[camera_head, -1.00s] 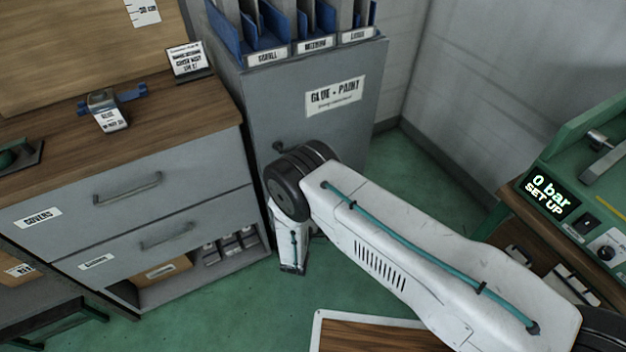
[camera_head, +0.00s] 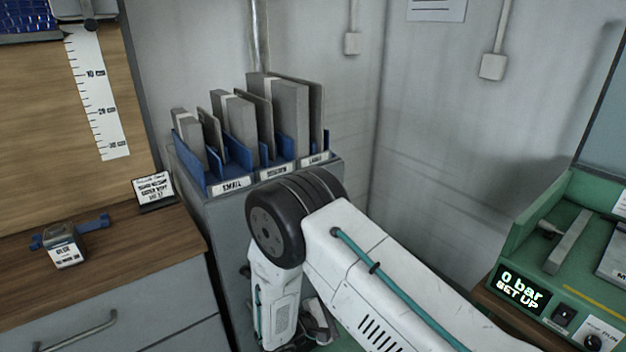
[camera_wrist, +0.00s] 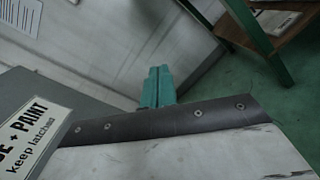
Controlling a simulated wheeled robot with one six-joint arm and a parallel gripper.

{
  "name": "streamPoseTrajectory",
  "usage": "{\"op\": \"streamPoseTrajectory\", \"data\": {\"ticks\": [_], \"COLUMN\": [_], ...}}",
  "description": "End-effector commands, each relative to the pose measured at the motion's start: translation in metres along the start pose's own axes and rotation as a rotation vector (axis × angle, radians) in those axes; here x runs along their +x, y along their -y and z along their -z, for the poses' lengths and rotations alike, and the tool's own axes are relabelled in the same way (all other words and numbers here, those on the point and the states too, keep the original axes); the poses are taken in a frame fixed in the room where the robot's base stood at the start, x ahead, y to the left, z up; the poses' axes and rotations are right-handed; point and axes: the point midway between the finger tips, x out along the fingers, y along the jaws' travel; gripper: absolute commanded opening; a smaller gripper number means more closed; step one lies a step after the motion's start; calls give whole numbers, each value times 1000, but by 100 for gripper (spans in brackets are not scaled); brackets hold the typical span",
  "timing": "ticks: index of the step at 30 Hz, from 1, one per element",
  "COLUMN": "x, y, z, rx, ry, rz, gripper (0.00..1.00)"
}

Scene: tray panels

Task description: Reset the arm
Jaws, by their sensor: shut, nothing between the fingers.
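My gripper (camera_wrist: 158,86) shows in the wrist view as two teal fingers pressed together, with nothing between them. They stick out past the dark edge of my white wrist, near the grey cabinet (camera_wrist: 68,80) with the glue and paint sign (camera_wrist: 28,138). In the head view my arm is bent at a black joint in front of that same cabinet (camera_head: 222,225). My forearm hangs down from this joint, and the fingers cannot be made out there.
A blue rack (camera_head: 240,165) of upright grey panels, marked small, medium and large, stands on the cabinet behind my arm. A wooden counter (camera_head: 130,250) with a glue holder (camera_head: 65,248) is at left. A green machine (camera_head: 545,240) reading 0 bar is at right.

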Motion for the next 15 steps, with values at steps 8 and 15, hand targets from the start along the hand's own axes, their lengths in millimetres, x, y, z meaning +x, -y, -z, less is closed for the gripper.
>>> {"op": "streamPoseTrajectory", "data": {"ticks": [8, 15], "x": [31, 36], "y": [-19, -17], "z": [-127, -223], "rx": [12, 95], "ry": [78, 56], "rz": [468, 831], "gripper": [0, 0]}}
